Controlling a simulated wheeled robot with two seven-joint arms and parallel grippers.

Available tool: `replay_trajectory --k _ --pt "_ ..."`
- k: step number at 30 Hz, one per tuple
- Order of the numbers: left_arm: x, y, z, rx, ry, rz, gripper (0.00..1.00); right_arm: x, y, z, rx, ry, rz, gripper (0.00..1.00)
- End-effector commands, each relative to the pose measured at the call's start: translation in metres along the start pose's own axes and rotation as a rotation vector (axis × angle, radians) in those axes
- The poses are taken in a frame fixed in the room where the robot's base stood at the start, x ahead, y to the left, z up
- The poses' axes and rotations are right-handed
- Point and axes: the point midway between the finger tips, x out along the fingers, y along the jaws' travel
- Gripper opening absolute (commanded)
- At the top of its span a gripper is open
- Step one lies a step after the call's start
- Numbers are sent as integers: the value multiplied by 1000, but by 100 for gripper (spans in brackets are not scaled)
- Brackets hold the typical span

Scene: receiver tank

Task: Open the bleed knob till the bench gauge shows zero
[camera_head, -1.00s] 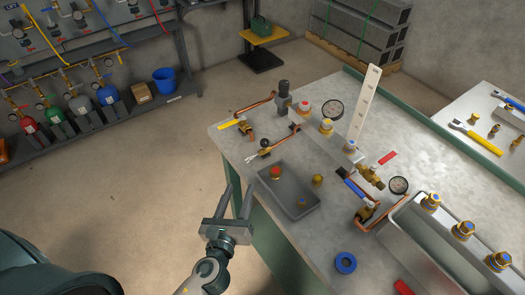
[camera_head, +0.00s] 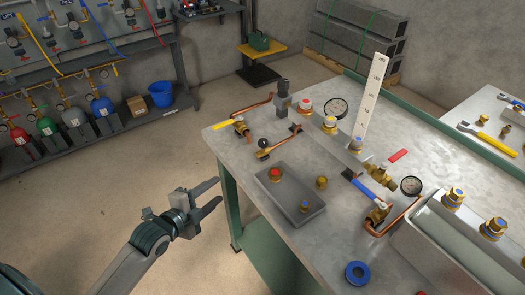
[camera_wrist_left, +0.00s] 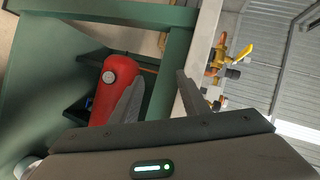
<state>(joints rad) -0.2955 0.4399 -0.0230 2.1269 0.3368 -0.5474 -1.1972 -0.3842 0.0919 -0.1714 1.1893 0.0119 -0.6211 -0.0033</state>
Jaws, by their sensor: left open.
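My left gripper (camera_head: 218,191) is open and empty, off the bench's left edge, its fingers pointing right toward the bench (camera_head: 262,225). Two round gauges, one at the back (camera_head: 336,107) and one at the right (camera_head: 411,185), stand on the bench; their readings are too small to tell. Several brass knobs with coloured tops stand there, including a red-topped one (camera_head: 275,174) and a blue-topped one (camera_head: 305,206) at a grey tray (camera_head: 290,192). I cannot tell which is the bleed knob. In the left wrist view the open fingers (camera_wrist_left: 157,100) frame the bench's green side. My right gripper is not in view.
A yellow-handled valve (camera_head: 222,125) and a black-ball lever (camera_head: 263,143) sit near the bench's left edge. A white upright scale (camera_head: 370,95) rises behind. The wrist view shows a red cylinder (camera_wrist_left: 115,85) below the bench. The floor at left is clear.

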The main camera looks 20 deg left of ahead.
Motion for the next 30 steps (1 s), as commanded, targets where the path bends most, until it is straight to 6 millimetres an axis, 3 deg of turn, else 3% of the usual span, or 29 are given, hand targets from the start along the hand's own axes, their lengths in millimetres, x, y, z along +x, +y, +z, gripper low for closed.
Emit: replay_trajectory --k 8,18,24,30 --pt "1 -19 -1 -416 179 28 41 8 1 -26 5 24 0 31" --pt "-20 -66 -18 -890 440 108 41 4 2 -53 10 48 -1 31" --pt "-36 -91 -28 -1065 555 161 41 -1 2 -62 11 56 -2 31" --pt "-43 -101 -32 -1121 594 182 41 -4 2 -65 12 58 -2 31"
